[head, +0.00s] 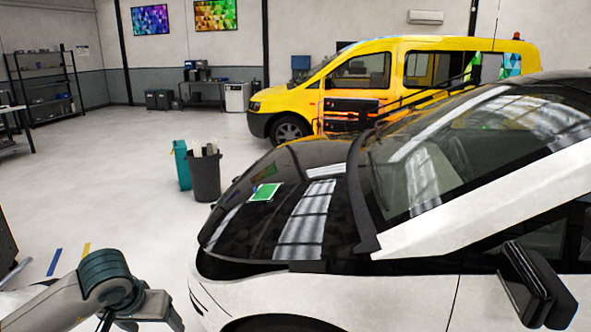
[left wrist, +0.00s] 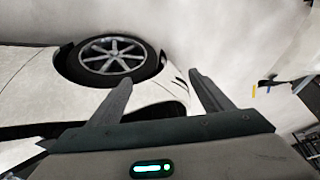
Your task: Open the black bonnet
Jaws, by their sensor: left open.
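The black bonnet (head: 262,218) of the white car (head: 400,300) lies in the middle of the head view, glossy with ceiling reflections. A green and white card (head: 265,192) lies on it. A dark gap shows under the bonnet's near edge. My left arm comes in at the lower left, and its gripper (head: 172,318) is only partly in the head view, beside the car's front. In the left wrist view my left gripper (left wrist: 162,98) is open and empty, with the car's white side (left wrist: 30,95) and a wheel (left wrist: 110,55) beyond the fingers. My right gripper is not in view.
A dark bin (head: 205,177) with white rolls and a teal box (head: 181,165) stand past the car's front. A yellow van (head: 375,75) is parked behind. A black mirror (head: 535,285) juts out at lower right. The grey floor (head: 110,170) at left is mostly clear.

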